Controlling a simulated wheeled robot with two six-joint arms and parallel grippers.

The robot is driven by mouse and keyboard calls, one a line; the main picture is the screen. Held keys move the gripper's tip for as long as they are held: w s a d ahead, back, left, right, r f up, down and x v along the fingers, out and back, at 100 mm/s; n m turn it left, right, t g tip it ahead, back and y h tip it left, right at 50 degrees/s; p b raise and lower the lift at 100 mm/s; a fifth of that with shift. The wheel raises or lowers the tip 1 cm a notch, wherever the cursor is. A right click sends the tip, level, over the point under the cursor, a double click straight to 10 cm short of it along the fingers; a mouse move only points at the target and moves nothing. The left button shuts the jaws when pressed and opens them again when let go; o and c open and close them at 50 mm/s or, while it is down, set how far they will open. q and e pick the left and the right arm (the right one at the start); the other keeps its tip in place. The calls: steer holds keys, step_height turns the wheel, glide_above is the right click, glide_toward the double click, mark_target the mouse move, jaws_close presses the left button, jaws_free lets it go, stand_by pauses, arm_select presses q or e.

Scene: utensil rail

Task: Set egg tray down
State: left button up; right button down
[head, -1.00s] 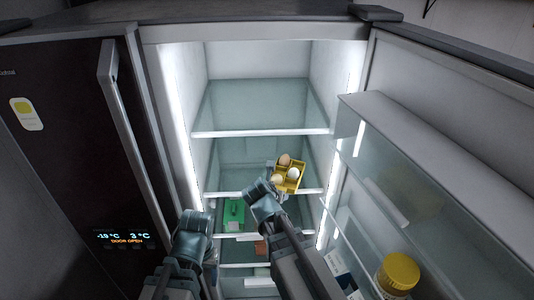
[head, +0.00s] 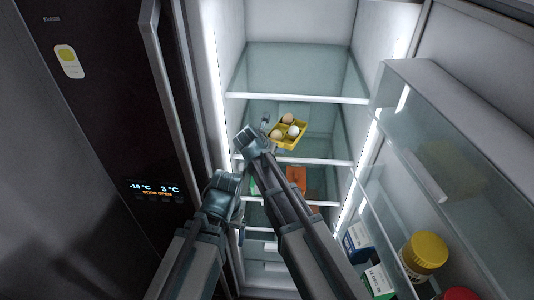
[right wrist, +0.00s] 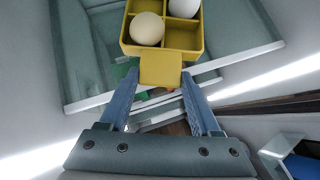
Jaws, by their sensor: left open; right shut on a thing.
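The yellow egg tray (head: 303,141) has square compartments and three eggs visible in the head view. It is inside the open fridge, in front of the space between the upper shelf edge and the middle shelf edge. My right gripper (head: 266,130) is shut on the tray's near tab, which also shows between the fingers in the right wrist view (right wrist: 161,69). A beige egg (right wrist: 147,29) and a white egg (right wrist: 184,8) sit in compartments there. I cannot tell whether the tray touches a shelf. My left gripper (head: 226,182) is open and empty, lower and to the left.
The upper glass shelf (head: 300,97) is clear. The middle shelf edge (head: 325,162) runs below the tray. An orange item (head: 296,178) sits lower down. At right, the open door's bins hold a yellow-lidded jar (head: 425,254) and cartons (head: 358,241). The dark freezer door (head: 100,120) stands left.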

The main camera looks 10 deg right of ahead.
steer(key=shift+w+a, duration=0.6)
steer(key=shift+w, duration=0.05)
steer(key=f+b, duration=0.3)
steer(key=shift+w+a+f+b, duration=0.25)
steer(key=shift+a+f+b, duration=0.1)
steer(key=shift+c, duration=0.5)
jaws_free()
